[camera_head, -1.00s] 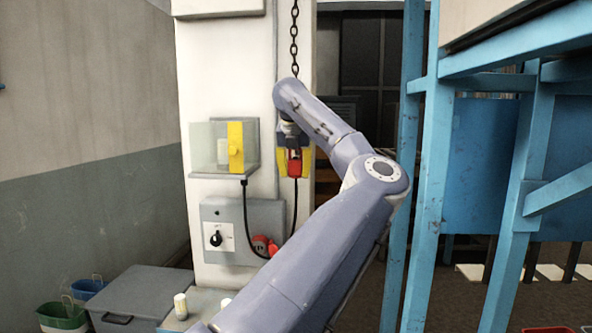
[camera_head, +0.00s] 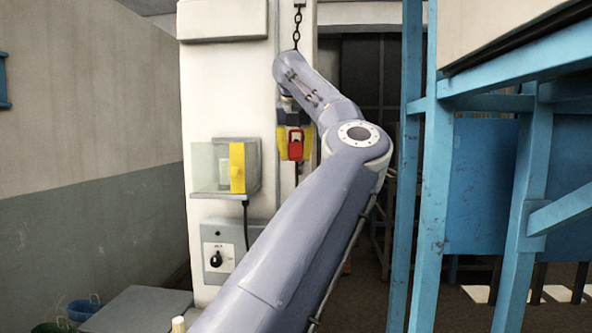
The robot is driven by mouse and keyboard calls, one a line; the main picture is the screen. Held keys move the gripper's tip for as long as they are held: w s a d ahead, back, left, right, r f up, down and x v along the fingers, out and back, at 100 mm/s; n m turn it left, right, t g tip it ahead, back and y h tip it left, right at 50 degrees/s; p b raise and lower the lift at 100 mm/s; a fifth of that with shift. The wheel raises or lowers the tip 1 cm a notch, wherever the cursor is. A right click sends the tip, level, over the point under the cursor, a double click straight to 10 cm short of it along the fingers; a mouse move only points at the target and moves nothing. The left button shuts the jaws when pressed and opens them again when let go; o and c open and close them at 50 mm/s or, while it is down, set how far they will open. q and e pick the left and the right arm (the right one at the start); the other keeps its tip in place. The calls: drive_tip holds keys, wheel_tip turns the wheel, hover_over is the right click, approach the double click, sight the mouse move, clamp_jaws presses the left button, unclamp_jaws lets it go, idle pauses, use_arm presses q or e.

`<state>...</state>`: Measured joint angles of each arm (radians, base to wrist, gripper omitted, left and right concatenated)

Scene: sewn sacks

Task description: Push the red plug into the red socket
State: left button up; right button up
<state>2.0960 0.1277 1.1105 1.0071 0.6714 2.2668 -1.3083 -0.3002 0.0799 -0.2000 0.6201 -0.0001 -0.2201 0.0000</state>
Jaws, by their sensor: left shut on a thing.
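My left gripper (camera_head: 294,122) is high in front of the white column, pointing down and partly hidden by my own wrist. It is shut on the red plug (camera_head: 296,145), with yellow parts on both sides of it. I cannot tell whether the yellow belongs to the fingers. A short piece of dark cable shows below the plug. The plug is held in the air, to the upper right of the yellow switch. The red socket is not visible now; my left arm covers the right side of the grey box. My right gripper is not in view.
A clear box with a yellow switch (camera_head: 237,168) sits on the white column (camera_head: 225,90), above a grey box (camera_head: 222,240) with a black knob. A chain (camera_head: 298,25) hangs above my wrist. Blue steel framing (camera_head: 430,200) stands close on the right.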

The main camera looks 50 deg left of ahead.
use_arm(q)
drive_tip(key=shift+r, duration=1.1)
drive_tip(key=s+d+f+n+g, duration=0.3)
drive_tip(key=s+f+n+g, duration=0.4)
drive_tip(key=s+f+n, duration=0.85)
drive_tip(key=s+d+f+n+h, duration=0.3)
drive_tip(key=s+d+n, duration=0.4)
drive_tip(key=n, duration=0.3)
drive_tip(key=s+d+f+n+h, duration=0.3)
drive_tip(key=s+d+f+n, duration=0.2)
drive_tip(key=n, duration=0.4)
drive_tip(key=s+d, duration=0.1)
drive_tip(key=s, duration=0.1)
drive_tip(key=shift+s+d+n, duration=0.35)
drive_tip(key=shift+f, duration=0.1)
drive_tip(key=shift+f, duration=0.1)
